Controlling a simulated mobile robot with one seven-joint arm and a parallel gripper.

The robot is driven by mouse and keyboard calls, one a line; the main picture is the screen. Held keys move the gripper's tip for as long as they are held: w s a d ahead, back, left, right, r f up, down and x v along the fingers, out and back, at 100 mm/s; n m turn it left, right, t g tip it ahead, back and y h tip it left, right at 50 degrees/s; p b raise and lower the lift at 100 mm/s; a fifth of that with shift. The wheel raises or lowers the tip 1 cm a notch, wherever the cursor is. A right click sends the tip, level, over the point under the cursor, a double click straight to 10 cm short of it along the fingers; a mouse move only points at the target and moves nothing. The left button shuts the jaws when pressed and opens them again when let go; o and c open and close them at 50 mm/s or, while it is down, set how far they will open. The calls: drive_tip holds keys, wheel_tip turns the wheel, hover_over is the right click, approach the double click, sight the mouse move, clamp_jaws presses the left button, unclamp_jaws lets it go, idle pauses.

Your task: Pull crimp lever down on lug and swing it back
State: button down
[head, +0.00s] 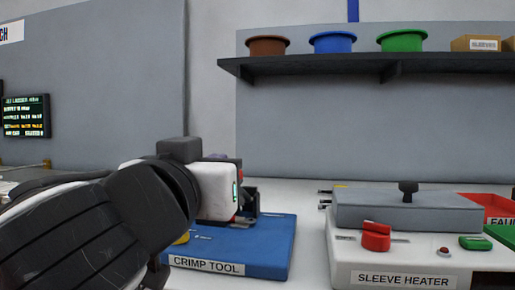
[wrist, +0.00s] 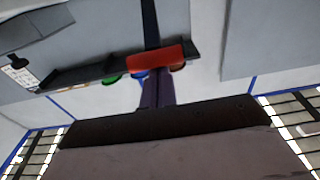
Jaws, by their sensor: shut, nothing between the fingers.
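The crimp tool (head: 230,245) is a blue base with a printed label, at lower centre in the head view. My arm and white hand cover much of it, and a dark upright part (head: 252,199) shows just right of the hand. In the wrist view a red bar (wrist: 155,57), which looks like the crimp lever's handle, lies across just beyond my gripper (wrist: 157,82). My gripper's fingers are shut with nothing between them. I cannot tell whether they touch the bar. The lug cannot be made out.
The sleeve heater (head: 385,255), with a red knob (head: 376,236) and grey lid (head: 408,210), stands right of the crimp tool across a narrow gap. A red tray (head: 490,205) is at far right. A dark shelf (head: 380,65) with coloured bowls hangs behind.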

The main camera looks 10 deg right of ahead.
drive_tip(key=shift+s+a+f+t+h+b, duration=0.15)
drive_tip(key=shift+s+f+t+b, duration=0.15)
drive_tip(key=shift+f+b, duration=0.4)
drive_tip(key=shift+s+a+f+t+h+b, duration=0.15)
drive_tip(key=shift+f+t+b, duration=0.25)
drive_tip(key=shift+b, duration=0.55)
